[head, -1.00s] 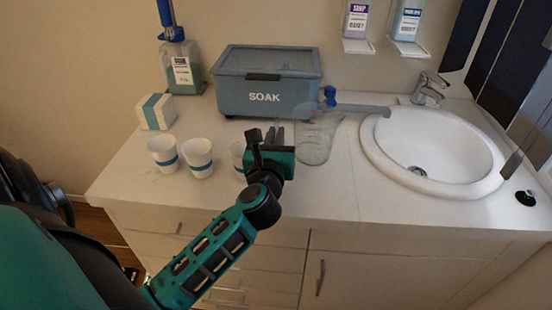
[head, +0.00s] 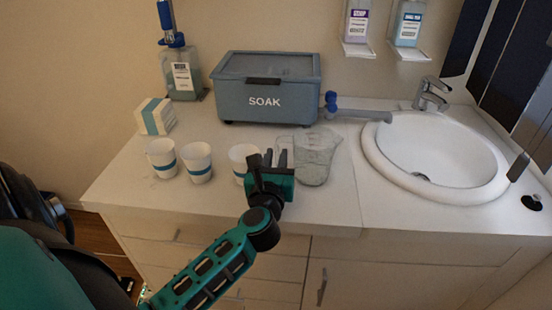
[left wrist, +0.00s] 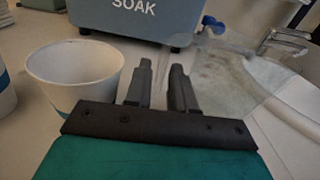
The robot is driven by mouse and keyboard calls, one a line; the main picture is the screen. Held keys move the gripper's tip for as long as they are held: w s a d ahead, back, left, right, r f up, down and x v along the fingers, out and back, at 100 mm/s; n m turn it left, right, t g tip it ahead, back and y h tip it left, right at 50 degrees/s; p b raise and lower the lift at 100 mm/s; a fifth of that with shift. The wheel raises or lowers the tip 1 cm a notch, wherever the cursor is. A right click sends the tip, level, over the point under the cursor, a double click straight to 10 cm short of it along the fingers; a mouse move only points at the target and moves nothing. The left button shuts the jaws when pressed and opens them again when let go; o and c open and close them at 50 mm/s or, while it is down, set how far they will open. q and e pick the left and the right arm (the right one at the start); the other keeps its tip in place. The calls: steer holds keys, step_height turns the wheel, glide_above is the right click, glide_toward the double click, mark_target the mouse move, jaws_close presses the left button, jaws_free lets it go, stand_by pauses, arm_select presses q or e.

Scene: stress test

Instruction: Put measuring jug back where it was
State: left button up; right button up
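The clear measuring jug (head: 316,158) stands upright on the white counter, left of the sink and in front of the SOAK box. It also shows, see-through and blurred, in the left wrist view (left wrist: 222,82). My left gripper (head: 276,158) is at the jug's left side. In the left wrist view its two fingers (left wrist: 160,85) are a narrow gap apart, with the jug beside the right finger. They look closed on the jug's thin clear handle, which is hard to make out. My right gripper is not in view.
Three white cups with blue bands stand left of the jug; the nearest cup (head: 243,158) is close to my left gripper. Behind are the SOAK box (head: 225,97) and its grey tap (head: 350,113). The sink (head: 375,165) is at right. The counter's front strip is clear.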

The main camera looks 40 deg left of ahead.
arm_select(q)
steer(key=shift+o, duration=0.9)
